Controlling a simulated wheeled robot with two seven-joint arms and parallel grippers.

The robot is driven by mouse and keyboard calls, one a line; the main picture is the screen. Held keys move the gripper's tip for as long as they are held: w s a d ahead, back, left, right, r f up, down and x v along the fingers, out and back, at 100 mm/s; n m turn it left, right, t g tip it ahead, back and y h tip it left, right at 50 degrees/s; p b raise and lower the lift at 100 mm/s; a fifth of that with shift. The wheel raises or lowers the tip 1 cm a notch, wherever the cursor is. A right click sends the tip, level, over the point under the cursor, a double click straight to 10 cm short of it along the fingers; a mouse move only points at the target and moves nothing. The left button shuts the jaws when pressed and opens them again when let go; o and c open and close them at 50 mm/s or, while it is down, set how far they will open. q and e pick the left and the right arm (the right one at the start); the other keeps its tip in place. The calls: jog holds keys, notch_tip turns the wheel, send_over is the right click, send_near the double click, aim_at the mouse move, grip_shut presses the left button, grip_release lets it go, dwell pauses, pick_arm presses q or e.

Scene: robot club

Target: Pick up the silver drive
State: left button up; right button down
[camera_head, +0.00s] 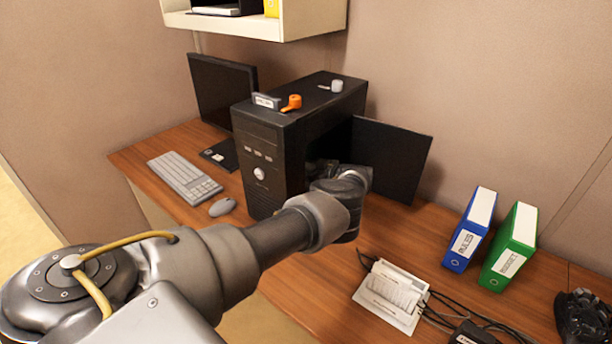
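The black computer tower (270,160) stands on the desk with its side panel swung open (390,160). My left arm comes in from the lower left, and my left gripper (345,177) is at the tower's open side. Its fingers are hidden or lost in the dark interior, so I cannot tell whether they are open or hold anything. No clearly silver drive shows inside the tower. A small grey block with a pale label (266,101) lies on the tower's top front edge; I cannot tell whether it is the drive.
An orange object (292,102) and a small grey cylinder (337,86) are on the tower. A dark labelled slab (220,154), keyboard (184,178), mouse (222,207) and monitor (222,90) are left. Blue (470,230) and green (510,247) binders, a power strip (393,295) and cables are right.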

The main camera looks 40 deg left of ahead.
pick_arm(q)
jog(key=shift+d, duration=0.1)
jog(key=c, duration=1.1)
jog(key=shift+r, duration=0.1)
grip_shut()
jog(key=shift+r, duration=0.1)
